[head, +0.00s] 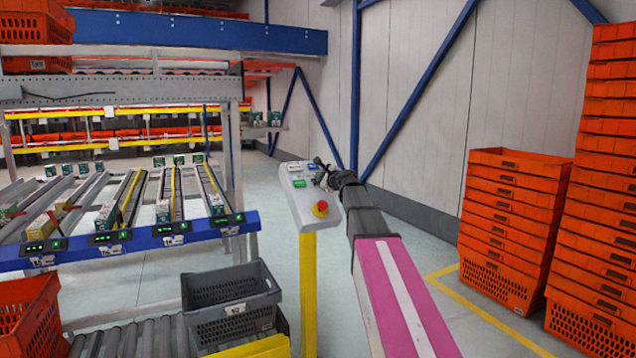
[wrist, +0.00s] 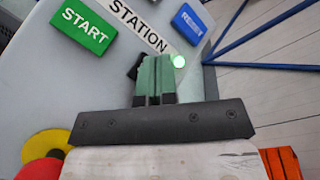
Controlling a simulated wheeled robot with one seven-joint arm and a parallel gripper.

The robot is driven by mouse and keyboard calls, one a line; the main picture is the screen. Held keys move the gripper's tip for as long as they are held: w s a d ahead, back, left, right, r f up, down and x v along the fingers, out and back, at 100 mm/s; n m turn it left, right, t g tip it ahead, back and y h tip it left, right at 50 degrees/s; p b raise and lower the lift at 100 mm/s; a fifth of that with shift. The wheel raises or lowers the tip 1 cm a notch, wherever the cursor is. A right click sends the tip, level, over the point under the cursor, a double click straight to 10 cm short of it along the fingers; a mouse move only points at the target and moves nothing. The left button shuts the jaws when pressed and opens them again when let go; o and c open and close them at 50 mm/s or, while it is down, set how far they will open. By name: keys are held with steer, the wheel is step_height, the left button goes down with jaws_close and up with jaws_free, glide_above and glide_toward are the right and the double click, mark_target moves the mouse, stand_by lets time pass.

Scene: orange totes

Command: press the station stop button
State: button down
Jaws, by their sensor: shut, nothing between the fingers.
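The stop button (head: 320,208) is a red mushroom knob on a yellow disc, at the lower part of a pale control panel (head: 299,205) on a yellow post. In the wrist view the red knob (wrist: 40,169) is cut off at the lower left, beside its yellow disc (wrist: 50,143). My gripper (head: 322,168) is over the upper part of the panel, apart from the stop button. In the wrist view its fingertips (wrist: 155,62) are shut and empty, below the STATION label. I cannot tell whether they touch the panel.
A grey tote (head: 232,310) stands left of the post. Orange tote stacks (head: 512,228) stand right. Floor behind the panel is clear.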

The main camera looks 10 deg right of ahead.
steer(key=shift+w+f, duration=0.2)
stand_by(0.4)
steer(key=shift+s, duration=0.1)
steer(key=shift+s+d+r, duration=0.15)
steer(key=shift+s+r, duration=0.35)
steer(key=shift+r, duration=0.2)
steer(key=s+d+r, duration=0.1)
steer(key=s+r, duration=0.2)
steer(key=r, duration=0.1)
steer(key=shift+s+r, duration=0.3)
steer(key=shift+s, duration=0.05)
steer(key=shift+d, duration=0.1)
stand_by(0.7)
